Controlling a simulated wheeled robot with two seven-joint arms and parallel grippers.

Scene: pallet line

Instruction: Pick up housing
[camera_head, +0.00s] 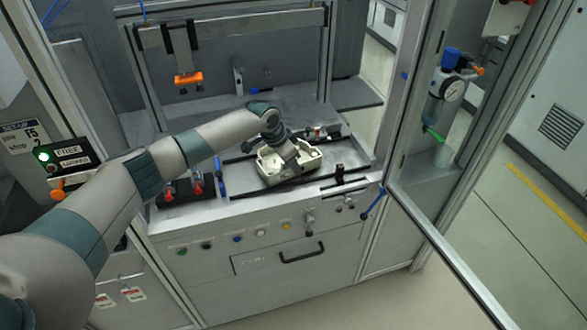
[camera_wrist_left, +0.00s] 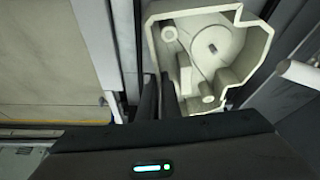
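The housing (camera_head: 270,167) is a pale cream, open-topped box with an irregular outline, on the work surface of the station between dark rails. In the left wrist view the housing (camera_wrist_left: 215,75) shows its inside, with round bosses and a curved rib. My left gripper (camera_head: 301,167) reaches down at the housing's right part in the head view. In the left wrist view its two dark fingers (camera_wrist_left: 160,88) are close together at the housing's near left wall, apparently with the wall between them. Whether the housing is clear of the surface cannot be told. My right gripper is not in view.
The station's bench (camera_head: 225,208) has red clamps (camera_head: 183,190) left of the housing and a small black fixture (camera_head: 340,174) to its right. A metal frame with an orange-tipped part (camera_head: 188,79) stands behind. An open glazed door (camera_head: 440,235) borders the right side.

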